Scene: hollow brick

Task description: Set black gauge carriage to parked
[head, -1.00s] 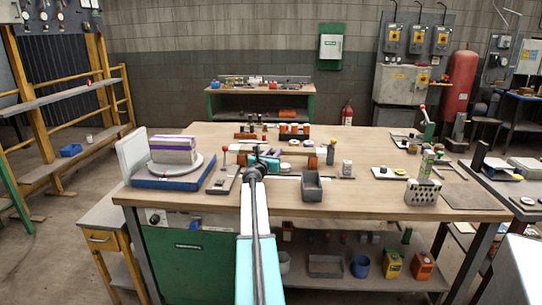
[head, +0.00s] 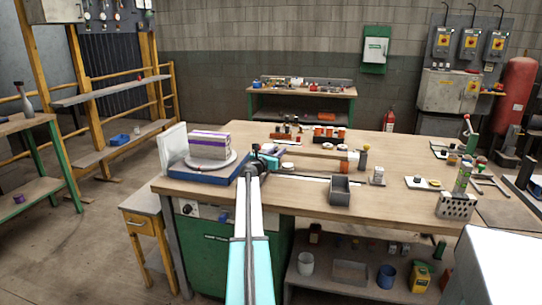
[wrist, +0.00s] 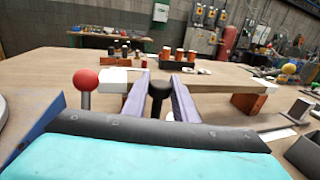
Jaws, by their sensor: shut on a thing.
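In the wrist view my gripper (wrist: 161,95) has its two purple fingers on either side of an upright black knob (wrist: 160,88), which I take to be the handle of the black gauge carriage. The fingers are shut on it. The carriage's body is hidden behind my gripper's dark and turquoise housing. A red ball on a grey stem (wrist: 86,82) stands just left of the fingers. In the head view my gripper (head: 264,158) is over the bench, right of the turntable, and my arm hides what lies below it. A thin pale rail (head: 312,178) runs right from there.
A purple-banded block (head: 209,146) sits on a turntable with a blue base (head: 205,175) to the left. A grey open bin (head: 340,192) stands right of my arm. Orange blocks (head: 325,133) stand behind. The wooden bench (head: 300,212) is clear in front of the rail.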

